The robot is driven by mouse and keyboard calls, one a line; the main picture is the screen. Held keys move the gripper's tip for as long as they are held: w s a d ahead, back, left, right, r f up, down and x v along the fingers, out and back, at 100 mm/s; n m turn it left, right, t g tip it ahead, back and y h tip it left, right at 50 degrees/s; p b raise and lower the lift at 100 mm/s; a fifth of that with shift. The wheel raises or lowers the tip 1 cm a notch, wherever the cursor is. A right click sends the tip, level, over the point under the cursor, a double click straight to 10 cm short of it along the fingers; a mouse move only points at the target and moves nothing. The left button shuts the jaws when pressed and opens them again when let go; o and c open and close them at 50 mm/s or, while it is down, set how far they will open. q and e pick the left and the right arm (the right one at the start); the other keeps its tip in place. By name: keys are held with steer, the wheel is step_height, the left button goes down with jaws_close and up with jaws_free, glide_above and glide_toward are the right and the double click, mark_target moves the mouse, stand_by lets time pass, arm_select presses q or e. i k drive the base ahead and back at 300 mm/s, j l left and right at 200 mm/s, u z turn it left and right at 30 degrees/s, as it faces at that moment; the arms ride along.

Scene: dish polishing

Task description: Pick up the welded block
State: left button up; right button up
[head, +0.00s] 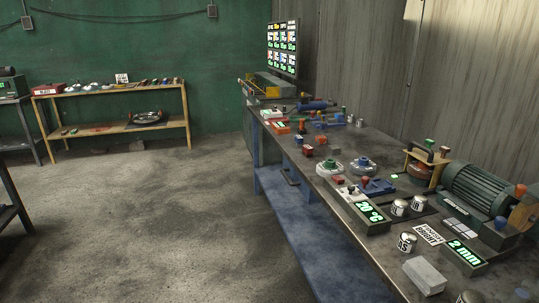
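A light grey rectangular block (425,276) lies on the dark workbench top (385,240) near the front, at the lower right of the head view. Small red and dark blocks (308,150) sit further along the same bench, beside a blue-toned piece (321,139). I cannot tell from this view which of these is the welded block, as no weld seam can be made out. Neither of my grippers is in view.
The bench also holds a green motor (480,193), silver cans (399,207), a "20 °C" display (370,212) and a "2 mm" display (467,254). A wooden shelf (110,88) stands by the green wall. The concrete floor (150,210) left of the bench is clear.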

mark_target(320, 139)
steer(key=i+j+z, duration=0.25)
steer(key=i, duration=0.2)
steer(key=i+j+z, duration=0.1)
steer(key=i+z, duration=0.2)
steer(key=i, duration=0.15)
steer(key=i+j+z, duration=0.1)
steer(key=i+j, duration=0.15)
steer(key=i+j+z, duration=0.1)
steer(key=i+j, duration=0.15)
steer(key=j, duration=0.2)
steer(key=i+j+z, duration=0.1)
steer(key=i+j, duration=0.35)
steer(key=j, duration=0.3)
steer(key=z, duration=0.05)
